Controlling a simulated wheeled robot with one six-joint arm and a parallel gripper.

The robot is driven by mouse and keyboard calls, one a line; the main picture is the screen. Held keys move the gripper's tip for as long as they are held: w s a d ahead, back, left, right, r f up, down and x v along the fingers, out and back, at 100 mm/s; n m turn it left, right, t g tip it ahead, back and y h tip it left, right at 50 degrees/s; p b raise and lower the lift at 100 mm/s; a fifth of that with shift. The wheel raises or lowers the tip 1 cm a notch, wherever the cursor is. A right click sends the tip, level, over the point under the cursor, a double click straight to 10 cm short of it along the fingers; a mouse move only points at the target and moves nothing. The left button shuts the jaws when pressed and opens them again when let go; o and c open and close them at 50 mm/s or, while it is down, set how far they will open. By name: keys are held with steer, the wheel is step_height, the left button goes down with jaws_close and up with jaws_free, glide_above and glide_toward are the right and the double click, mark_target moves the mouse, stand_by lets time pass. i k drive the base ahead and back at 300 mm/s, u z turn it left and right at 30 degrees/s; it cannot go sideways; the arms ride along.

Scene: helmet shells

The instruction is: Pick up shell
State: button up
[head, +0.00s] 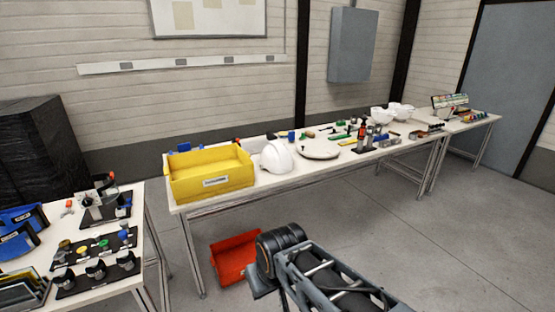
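A white helmet shell (276,157) sits dome up on the long table (310,172), just right of the yellow bin (210,178). Two more white, bowl-like shells, a nearer one (381,115) and a farther one (402,111), lie close together farther along the same table, seemingly with their hollows up. My arm reaches in from the bottom and its dark joint shows in front of the long table, well short of the shells. The fingers of my gripper are not visible.
A round pale disc (318,149) lies beside the near shell. Tools and small parts crowd the table behind and beyond it. A red bin (237,258) stands on the floor under the table. A second table (138,252) with parts trays is at left. The floor at right is clear.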

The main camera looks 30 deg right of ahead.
mark_target(276, 158)
steer(key=z, duration=0.25)
steer(key=i, duration=0.3)
steer(key=z, duration=0.85)
steer(key=i, duration=1.6)
steer(key=u, duration=1.05)
steer(key=i, duration=0.3)
steer(key=u, duration=0.3)
